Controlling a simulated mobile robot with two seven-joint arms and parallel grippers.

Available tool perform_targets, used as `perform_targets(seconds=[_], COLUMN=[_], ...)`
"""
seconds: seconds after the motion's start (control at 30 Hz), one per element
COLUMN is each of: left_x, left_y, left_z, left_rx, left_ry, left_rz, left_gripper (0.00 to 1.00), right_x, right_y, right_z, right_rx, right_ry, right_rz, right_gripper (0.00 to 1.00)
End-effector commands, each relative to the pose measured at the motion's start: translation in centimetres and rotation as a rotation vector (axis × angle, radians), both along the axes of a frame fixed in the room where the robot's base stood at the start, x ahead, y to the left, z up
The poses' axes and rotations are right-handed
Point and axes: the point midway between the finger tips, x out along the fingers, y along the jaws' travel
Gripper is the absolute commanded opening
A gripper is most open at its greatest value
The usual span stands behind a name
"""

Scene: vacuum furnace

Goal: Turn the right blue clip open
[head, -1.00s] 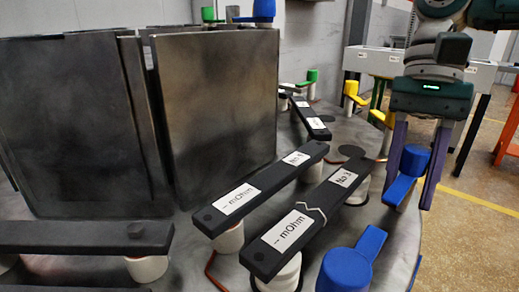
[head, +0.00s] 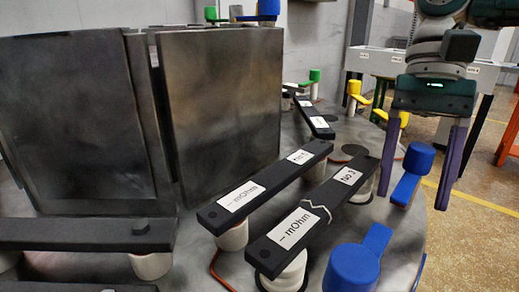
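The right blue clip (head: 418,158) stands near the right edge of the round metal plate. Its round cap is at the top and its flat lever points down toward the front left. My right gripper (head: 412,202) comes down from above with its two long purple fingers spread apart. One finger shows on each side of the clip, with visible gaps, and nothing is held. Another blue clip (head: 350,268) sits nearer, at the bottom, its lever pointing up and right. A third blue clip (head: 268,8) is at the top back. My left gripper is not in view.
Black bars with "mOhm" labels (head: 297,225) lie on white posts left of the clip. Large dark metal panels (head: 222,110) stand at the left. Yellow clips (head: 381,116) and green clips (head: 313,76) are farther back.

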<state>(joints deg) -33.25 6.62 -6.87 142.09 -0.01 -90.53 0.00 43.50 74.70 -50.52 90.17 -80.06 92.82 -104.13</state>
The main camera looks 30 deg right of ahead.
Motion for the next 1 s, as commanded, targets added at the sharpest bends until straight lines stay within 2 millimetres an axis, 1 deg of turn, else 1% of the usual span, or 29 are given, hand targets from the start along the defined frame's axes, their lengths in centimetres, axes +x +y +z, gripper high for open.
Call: perform_targets(seconds=[0.17,0.27,0.37,0.6,0.7,0.83,1.0], left_x=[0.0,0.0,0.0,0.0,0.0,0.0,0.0], left_y=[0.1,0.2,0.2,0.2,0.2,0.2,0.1], left_z=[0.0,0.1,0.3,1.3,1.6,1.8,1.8], left_rx=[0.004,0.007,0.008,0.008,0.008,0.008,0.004], left_ry=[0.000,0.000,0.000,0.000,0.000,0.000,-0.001], left_rz=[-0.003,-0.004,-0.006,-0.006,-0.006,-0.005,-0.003], left_gripper=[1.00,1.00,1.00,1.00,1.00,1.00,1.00], right_x=[0.0,0.1,0.5,1.6,1.9,2.1,2.1], right_y=[0.0,-0.1,-0.5,-2.1,-2.6,-3.0,-3.2], right_z=[0.0,0.4,1.7,6.3,7.8,8.9,9.2], right_rx=[0.000,0.000,0.000,0.000,0.001,0.001,-0.001], right_ry=[0.000,-0.002,-0.004,-0.005,-0.005,-0.002,0.001], right_rz=[-0.001,-0.002,-0.001,-0.002,-0.002,-0.001,-0.001], right_gripper=[0.68,0.68,0.68,0.68,0.68,0.68,0.68])
